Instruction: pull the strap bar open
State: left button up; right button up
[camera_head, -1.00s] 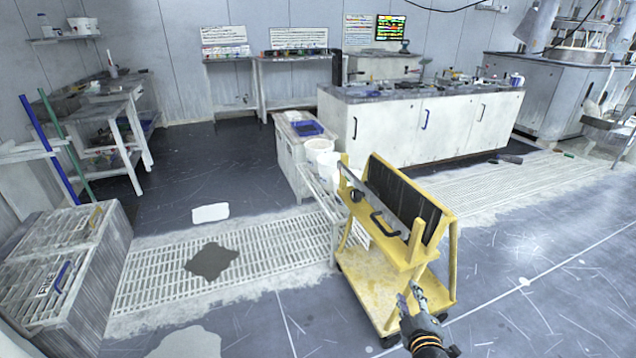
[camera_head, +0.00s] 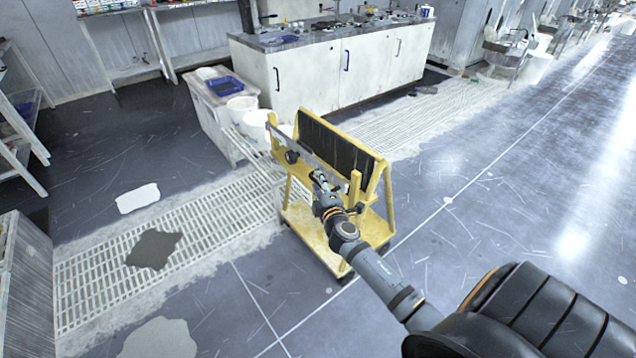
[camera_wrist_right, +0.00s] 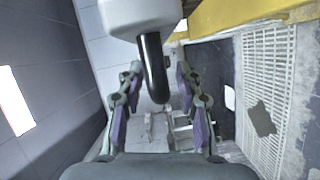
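The strap bar (camera_head: 306,153) is a grey metal bar along the front of a yellow cart (camera_head: 300,222), before a row of upright dark plates (camera_head: 337,146). Its black handle (camera_head: 292,156) is partly hidden by my right gripper (camera_head: 317,177), which reaches the bar from the front right. In the right wrist view, the black handle (camera_wrist_right: 155,75) hangs between the two spread fingers of my right gripper (camera_wrist_right: 159,70). Gaps show on both sides, so the fingers are open around it and not closed on it. My left gripper is not in view.
A white cabinet bench (camera_head: 335,75) stands behind the cart, with white buckets (camera_head: 256,124) to its left. A pale floor grating (camera_head: 205,218) and a dark patch (camera_head: 153,249) lie left of the cart. The floor to the right is clear.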

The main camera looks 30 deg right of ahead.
jog(key=shift+w+d, duration=0.1)
jog(key=shift+w, duration=0.2)
grip_shut()
